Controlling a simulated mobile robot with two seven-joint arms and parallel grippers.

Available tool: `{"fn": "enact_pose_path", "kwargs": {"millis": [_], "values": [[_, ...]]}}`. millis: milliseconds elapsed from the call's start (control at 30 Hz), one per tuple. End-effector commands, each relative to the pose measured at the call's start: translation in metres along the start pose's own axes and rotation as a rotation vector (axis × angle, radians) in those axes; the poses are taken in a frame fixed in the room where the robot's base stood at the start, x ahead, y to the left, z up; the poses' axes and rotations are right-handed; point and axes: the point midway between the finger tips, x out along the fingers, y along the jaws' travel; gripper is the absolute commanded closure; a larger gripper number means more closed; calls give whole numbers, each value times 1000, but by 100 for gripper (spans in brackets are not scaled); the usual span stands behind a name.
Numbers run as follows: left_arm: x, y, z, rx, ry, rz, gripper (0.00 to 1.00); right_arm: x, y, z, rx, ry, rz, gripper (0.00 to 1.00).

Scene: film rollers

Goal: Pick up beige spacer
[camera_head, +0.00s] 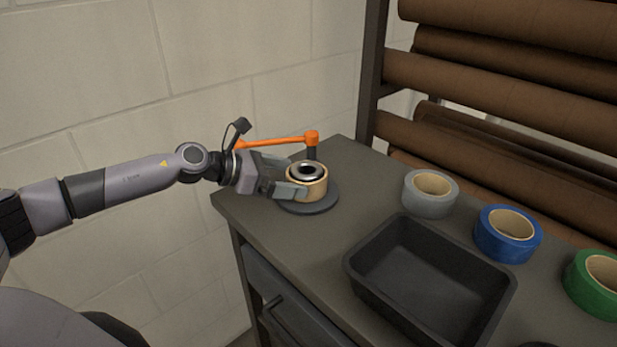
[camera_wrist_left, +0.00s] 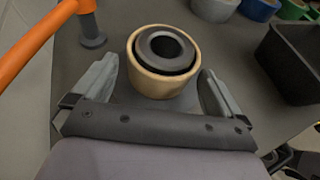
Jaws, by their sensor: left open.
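The beige spacer (camera_head: 319,189) is a short ring on a dark round base (camera_head: 322,207) near the table's left corner. A dark and silver hub sits inside its opening. In the left wrist view the beige spacer (camera_wrist_left: 151,81) lies ahead of and between the fingers. My left gripper (camera_head: 296,180) is open, with its fingertips at the spacer's near side. In the wrist view my left gripper (camera_wrist_left: 160,88) shows gaps between both fingers and the ring. My right gripper is not in view.
An orange arm (camera_head: 275,141) on a dark post stands just behind the spacer. Brown rolls (camera_head: 500,80) hang on a rack behind.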

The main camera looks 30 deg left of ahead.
Motion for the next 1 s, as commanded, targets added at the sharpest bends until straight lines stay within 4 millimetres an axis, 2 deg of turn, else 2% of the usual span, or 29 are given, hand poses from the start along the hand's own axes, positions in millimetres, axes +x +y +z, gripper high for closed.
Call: {"fn": "enact_pose_path", "kwargs": {"millis": [300, 433, 667, 700, 800, 1000], "values": [[41, -3, 3, 0, -1, -1, 0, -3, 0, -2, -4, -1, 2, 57], [48, -3, 2, 0, 0, 0, 0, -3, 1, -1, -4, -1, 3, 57], [48, -3, 2, 0, 1, 0, 0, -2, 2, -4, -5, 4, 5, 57], [48, -3, 2, 0, 0, 0, 13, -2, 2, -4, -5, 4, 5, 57], [48, -3, 2, 0, 0, 0, 41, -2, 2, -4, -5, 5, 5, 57], [48, -3, 2, 0, -1, 0, 41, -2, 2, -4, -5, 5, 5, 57]]}}
